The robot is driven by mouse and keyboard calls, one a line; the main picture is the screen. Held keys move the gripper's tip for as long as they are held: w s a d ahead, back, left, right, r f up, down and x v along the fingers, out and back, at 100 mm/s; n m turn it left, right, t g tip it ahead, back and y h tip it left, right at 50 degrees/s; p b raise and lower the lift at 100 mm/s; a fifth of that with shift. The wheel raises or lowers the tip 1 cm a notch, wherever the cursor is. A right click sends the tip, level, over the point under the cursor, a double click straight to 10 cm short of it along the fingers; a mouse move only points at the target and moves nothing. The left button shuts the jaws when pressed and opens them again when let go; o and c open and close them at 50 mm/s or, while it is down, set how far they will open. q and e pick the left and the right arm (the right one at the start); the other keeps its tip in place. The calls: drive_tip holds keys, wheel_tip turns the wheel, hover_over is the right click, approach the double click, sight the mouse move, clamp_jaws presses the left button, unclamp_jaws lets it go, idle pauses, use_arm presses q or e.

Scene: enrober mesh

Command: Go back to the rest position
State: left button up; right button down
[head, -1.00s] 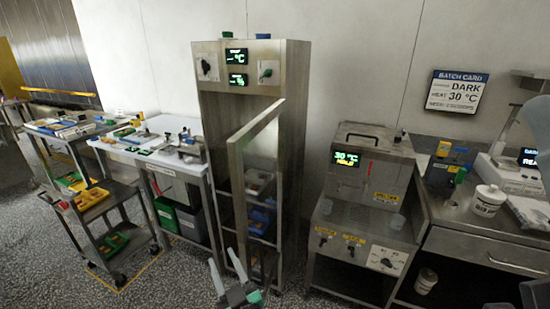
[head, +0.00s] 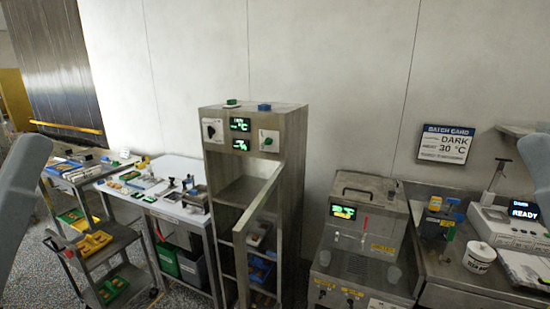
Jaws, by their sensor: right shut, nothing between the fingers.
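Pale grey links of my arms stand at both sides of the head view. The left arm's link crosses the left edge, and the right arm's link crosses the right edge. I see no fingers of either gripper in the picture. Nothing held shows on the visible links.
A steel cabinet (head: 294,135) stands in the middle with its framed door (head: 259,214) swung open. A white-topped table (head: 172,168) and a cart (head: 118,238) stand left. A steel machine (head: 375,226) and a counter (head: 447,288) with a white tub (head: 479,260) stand right.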

wheel_tip(320, 180, up, 29)
drive_tip(key=p, duration=2.6)
drive_tip(key=shift+r, duration=0.15)
